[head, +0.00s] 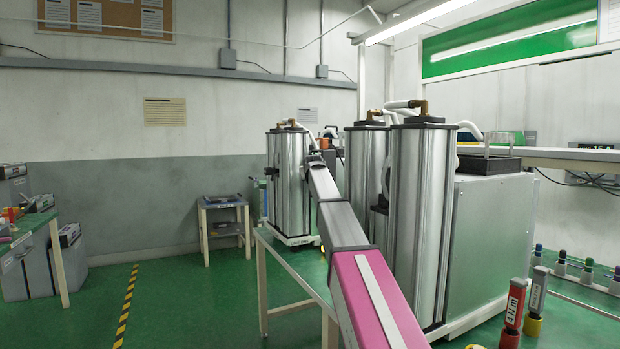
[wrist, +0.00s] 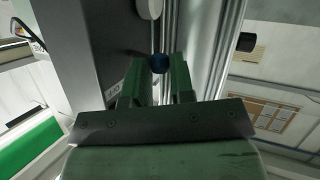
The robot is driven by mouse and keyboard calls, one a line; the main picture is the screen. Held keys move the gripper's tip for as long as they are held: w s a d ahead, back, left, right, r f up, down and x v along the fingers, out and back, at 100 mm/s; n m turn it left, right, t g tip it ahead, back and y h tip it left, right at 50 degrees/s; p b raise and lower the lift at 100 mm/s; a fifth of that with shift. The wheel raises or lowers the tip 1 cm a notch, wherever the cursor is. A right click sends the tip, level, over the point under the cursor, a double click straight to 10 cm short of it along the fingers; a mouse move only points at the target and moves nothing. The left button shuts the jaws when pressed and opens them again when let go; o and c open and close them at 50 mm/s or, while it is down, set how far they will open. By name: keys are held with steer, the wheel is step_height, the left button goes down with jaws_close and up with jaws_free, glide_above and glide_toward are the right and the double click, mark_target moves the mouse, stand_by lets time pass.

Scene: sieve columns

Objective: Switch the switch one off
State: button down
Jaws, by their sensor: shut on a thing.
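In the wrist view my gripper (wrist: 160,80) has its two green fingers on either side of a small dark blue round knob (wrist: 159,63), and it is shut on this knob. The knob is in front of a dark grey housing beside a shiny metal column (wrist: 205,60). In the head view my arm reaches toward the columns; the gripper and knob cannot be made out there.
Torque tools (head: 513,310) stand at the lower right. A green bench (head: 30,228) is at the left.

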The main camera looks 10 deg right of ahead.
steer(key=c, duration=1)
jaws_free()
steer(key=v, duration=1)
steer(key=shift+s+r, duration=0.15)
steer(key=shift+s, duration=0.2)
